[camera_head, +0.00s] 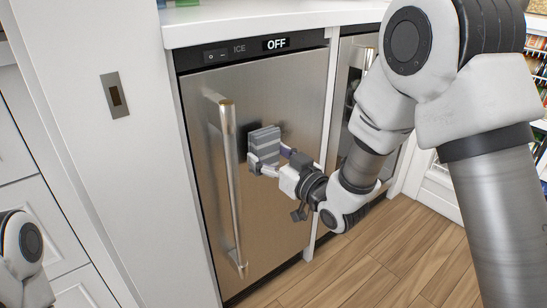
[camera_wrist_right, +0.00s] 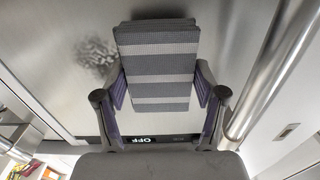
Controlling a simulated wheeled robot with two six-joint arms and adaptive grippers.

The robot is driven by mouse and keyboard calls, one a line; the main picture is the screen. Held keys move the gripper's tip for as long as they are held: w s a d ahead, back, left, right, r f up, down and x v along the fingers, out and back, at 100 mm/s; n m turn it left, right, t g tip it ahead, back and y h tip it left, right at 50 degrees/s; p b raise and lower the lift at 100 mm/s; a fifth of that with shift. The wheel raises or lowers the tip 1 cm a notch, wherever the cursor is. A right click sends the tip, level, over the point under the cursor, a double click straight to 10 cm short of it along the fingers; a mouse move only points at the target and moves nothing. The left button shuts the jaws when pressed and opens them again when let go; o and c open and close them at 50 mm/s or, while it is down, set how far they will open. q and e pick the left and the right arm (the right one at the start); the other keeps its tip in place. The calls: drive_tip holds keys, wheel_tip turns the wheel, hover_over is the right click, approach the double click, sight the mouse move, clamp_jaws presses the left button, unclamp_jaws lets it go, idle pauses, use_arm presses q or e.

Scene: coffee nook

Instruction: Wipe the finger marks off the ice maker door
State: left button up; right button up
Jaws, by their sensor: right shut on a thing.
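The ice maker door (camera_head: 290,90) is brushed steel and closed, with a long vertical handle (camera_head: 230,170) on its left side. My right gripper (camera_head: 268,160) is shut on a folded grey striped cloth (camera_head: 264,139), right of the handle. The cloth is at the door's face; I cannot tell whether it touches. In the right wrist view, the cloth (camera_wrist_right: 157,68) sits between both fingers, and a patch of dark finger marks (camera_wrist_right: 95,57) shows on the door to its left. In the head view I cannot make out the marks. My left gripper is out of view.
A panel above the door has a switch (camera_head: 216,55) and a display reading OFF (camera_head: 276,44). A white counter (camera_head: 250,20) overhangs it. A white side panel (camera_head: 110,150) stands at the left, and another steel-fronted appliance (camera_head: 352,70) at the right.

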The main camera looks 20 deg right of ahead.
sight(278, 146)
drive_tip(key=shift+x, duration=0.9)
idle(0.5)
drive_tip(key=shift+w+d+r+p, duration=0.1)
drive_tip(key=shift+w+d+p, duration=0.35)
drive_tip(key=shift+d, duration=0.65)
drive_tip(key=shift+w+d+f+p, duration=0.1)
drive_tip(key=shift+w+d+p, duration=0.3)
drive_tip(key=shift+d, duration=0.65)
drive_tip(key=shift+w+d+r+p, duration=0.1)
drive_tip(key=shift+w+d+p, duration=0.3)
drive_tip(key=shift+d, duration=0.7)
drive_tip(key=shift+w+d+p, duration=0.25)
drive_tip(key=shift+d+p, duration=0.05)
drive_tip(key=shift+d, duration=0.4)
drive_tip(key=shift+w+d+p, duration=0.2)
drive_tip(key=shift+d+p, duration=0.1)
drive_tip(key=shift+d, duration=0.4)
drive_tip(key=shift+w+d+p, duration=0.25)
drive_tip(key=shift+d+p, duration=0.05)
drive_tip(key=shift+d, duration=0.4)
